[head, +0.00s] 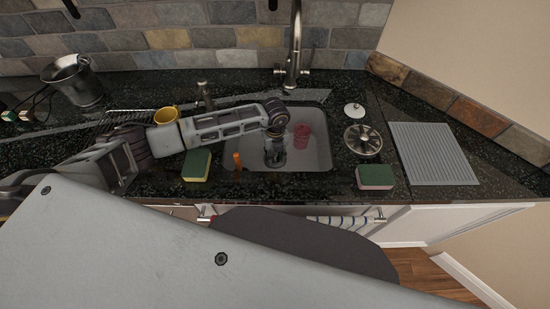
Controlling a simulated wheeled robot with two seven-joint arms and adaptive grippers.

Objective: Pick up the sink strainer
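My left arm reaches in from the left over the sink (318,160). My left gripper (275,158) points down inside the basin, near its middle. It is dark and small here, so I cannot tell whether its fingers are open or shut, or whether anything is between them. The basin floor directly under it is hidden. A round slotted metal piece (363,141), which looks like a sink strainer, lies on the counter right of the sink, apart from the gripper. I cannot tell whether another strainer sits under the gripper. My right gripper is not in view.
A red cup (301,135) stands in the sink, close right of the gripper. The faucet (294,50) rises behind. Green sponges (196,165) (375,177), a white knobbed lid (354,110), a yellow mug (166,115), a grey ribbed mat (433,153) and a metal bucket (75,80) surround it.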

